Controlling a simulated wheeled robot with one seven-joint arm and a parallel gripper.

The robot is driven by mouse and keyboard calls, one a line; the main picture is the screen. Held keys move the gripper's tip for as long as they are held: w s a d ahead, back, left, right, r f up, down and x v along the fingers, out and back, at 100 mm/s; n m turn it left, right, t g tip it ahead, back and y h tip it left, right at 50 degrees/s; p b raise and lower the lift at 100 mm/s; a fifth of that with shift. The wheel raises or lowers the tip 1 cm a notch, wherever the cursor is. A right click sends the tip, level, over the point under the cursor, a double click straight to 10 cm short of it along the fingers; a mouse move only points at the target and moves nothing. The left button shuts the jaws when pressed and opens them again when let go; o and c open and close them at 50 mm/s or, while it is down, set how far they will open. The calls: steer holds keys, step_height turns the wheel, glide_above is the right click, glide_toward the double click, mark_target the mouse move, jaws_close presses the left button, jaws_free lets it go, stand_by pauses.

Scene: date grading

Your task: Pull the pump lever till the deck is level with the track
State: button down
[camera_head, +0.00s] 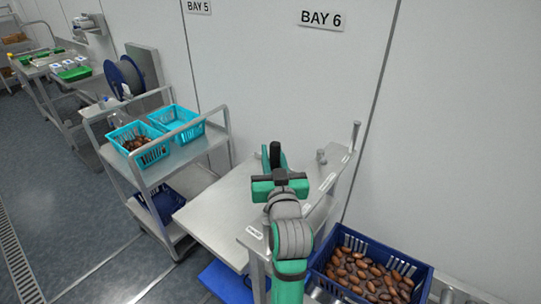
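My gripper (274,165), green and dark grey, reaches over the steel deck (210,215) from the bottom of the view. A black upright grip (274,154), seemingly the pump lever's handle, shows at the fingers, with green on both sides of it. Whether the fingers are shut on it I cannot tell. The rest of the lever is hidden behind my wrist. The deck is a flat, bare plate above a blue base (227,284). A metal rail with small labels (328,184), perhaps part of the track, runs along its right. Their height difference is unclear.
A blue crate of dates (425,284) stands at lower right beside my arm. A steel trolley (185,157) with turquoise baskets (180,118) stands close left of the deck. The wall labelled BAY 6 (321,19) is behind. Floor is free at lower left.

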steer(key=c, duration=1.5)
jaws_free()
steer(key=shift+w+a, duration=0.1)
steer(key=shift+a, duration=0.35)
steer(key=shift+o, duration=0.2)
steer(key=shift+d, duration=0.3)
steer(key=s, duration=0.3)
steer(key=s+d, duration=0.1)
steer(key=s, duration=0.6)
steer(key=shift+s+d+f, duration=0.3)
steer(key=shift+s+f, duration=0.05)
